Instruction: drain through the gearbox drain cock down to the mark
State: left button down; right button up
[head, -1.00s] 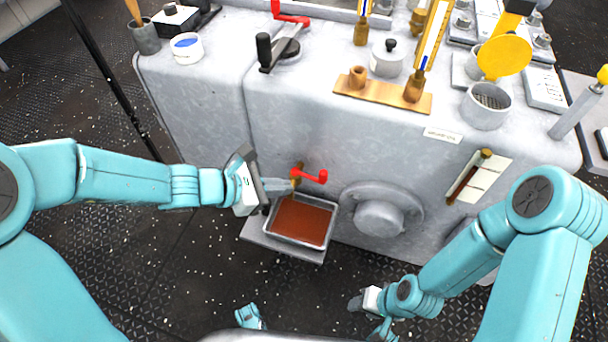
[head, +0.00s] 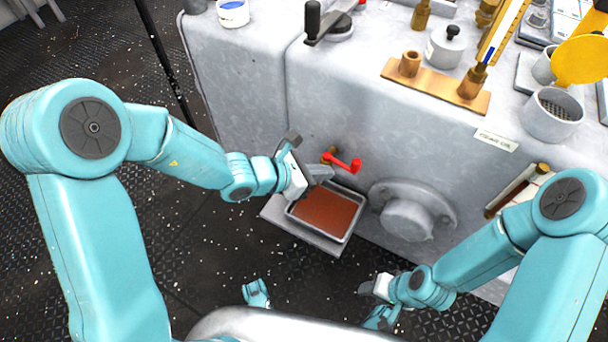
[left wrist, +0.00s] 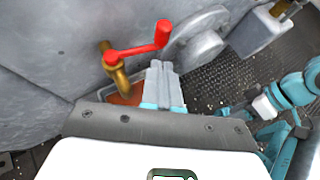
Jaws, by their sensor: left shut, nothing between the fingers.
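The gearbox drain cock (head: 328,157) is brass with a red lever (head: 345,163), on the front of the grey housing. In the left wrist view the lever (left wrist: 138,49) reaches right from the brass body (left wrist: 119,76). My left gripper (head: 328,174) is shut and empty, close by the cock and lever; contact cannot be told. Its fingers (left wrist: 164,72) are together in the left wrist view. A tray (head: 290,214) of red-brown liquid sits below; no stream is visible. A sight gauge (head: 517,190) is partly covered by my right arm. My right gripper (head: 366,289) is low, its jaws unclear.
A round flange (head: 408,218) bulges right of the cock. The housing top holds a brass plate (head: 435,86), a lidded pot (head: 446,46), a strainer cup (head: 552,115) and a black-knobbed crank (head: 330,25). Dark deck plates lie open at left.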

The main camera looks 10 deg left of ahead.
aim_at(352, 166)
pick_arm(q)
jog(key=shift+w+d+f+b, duration=0.1)
jog(key=shift+w+d+b, duration=0.05)
jog(key=shift+w+d, duration=0.75)
jog(key=shift+w+d+f+b, duration=0.15)
jog(key=shift+w+d, duration=0.45)
jog(key=shift+d, duration=0.5)
pick_arm(e)
jog(key=shift+f, duration=0.55)
